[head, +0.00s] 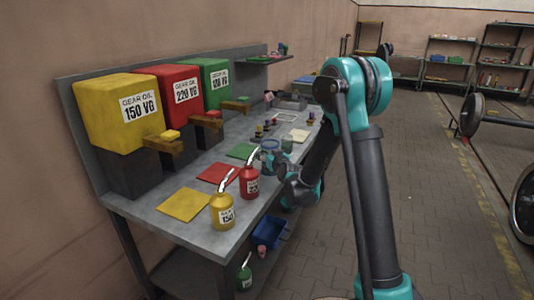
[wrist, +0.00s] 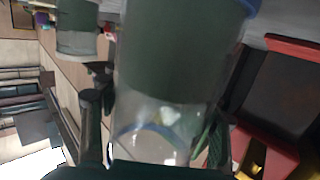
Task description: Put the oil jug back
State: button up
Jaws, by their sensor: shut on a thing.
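My gripper (head: 280,163) is over the front part of the bench, shut on a clear jug (head: 267,146) with a blue rim, which I take to be the oil jug. In the wrist view the jug (wrist: 165,50) fills the middle, dark green in its upper part and clear below, with my gripper's fingers (wrist: 152,135) on either side. Whether its base touches the bench cannot be told. A second clear vessel (head: 287,144) stands just right of it in the head view; it also shows at the upper left in the wrist view (wrist: 77,28).
The bench holds a yellow mat (head: 183,205), red mat (head: 214,173), green mat (head: 241,151) and pale mat (head: 300,135). Yellow (head: 222,213) and red (head: 250,184) oil cans stand near the front edge. Yellow (head: 118,112), red (head: 172,75) and green (head: 213,70) gear oil tanks line the back.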

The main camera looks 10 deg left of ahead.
jog(key=shift+f, duration=0.1)
jog(key=o, duration=1.5)
jog(key=shift+s, duration=0.15)
jog(key=v, duration=1.1)
jog(key=shift+s+d, duration=0.25)
jog(key=shift+s, duration=0.1)
jog(key=shift+s+d, duration=0.25)
jog(key=shift+d, duration=0.1)
jog(key=s+d+f+m+g+h, duration=0.1)
jog(key=s+d+f+g+h, duration=0.1)
jog(key=s+d, duration=0.5)
jog(key=s+d+f+m+g+h, duration=0.2)
jog(key=s+d+f+g, duration=0.3)
jog(key=s, duration=0.8)
jog(key=s+d+f+m+g+h, duration=0.2)
jog(key=s+d+f+g, duration=0.1)
jog(key=s+d, duration=0.7)
jog(key=shift+d+f+h, duration=0.4)
jog(key=shift+d+f, duration=0.25)
jog(key=shift+f, duration=0.05)
